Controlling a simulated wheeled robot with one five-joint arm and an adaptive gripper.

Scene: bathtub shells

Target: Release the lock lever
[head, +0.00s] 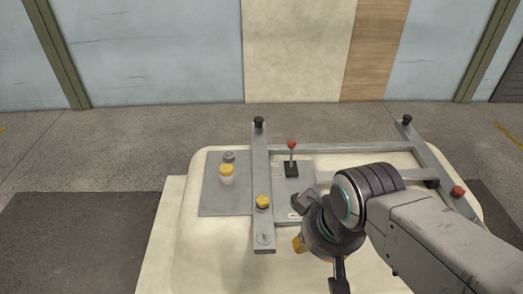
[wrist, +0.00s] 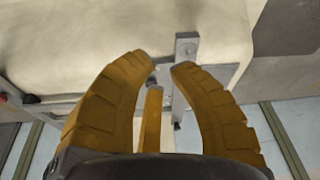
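A lever with a red knob (head: 291,146) stands upright on a small black base on the grey plate, in the middle of the head view. My gripper (head: 313,250) hangs over the cream shell, to the right of and nearer than the lever, apart from it. One yellow finger shows there; the rest is hidden by the wrist. In the wrist view my gripper (wrist: 160,66) has its yellow fingers spread, with nothing held between them. A grey bar end (wrist: 186,46) lies beyond the fingertips. I cannot make out the lever in the wrist view.
The cream shell (head: 190,262) carries a grey metal frame (head: 345,147) with black knobs (head: 259,121) and a red knob (head: 457,191) at right. Yellow-topped posts (head: 226,172) stand left of the lever. Open floor (head: 120,150) lies behind and left.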

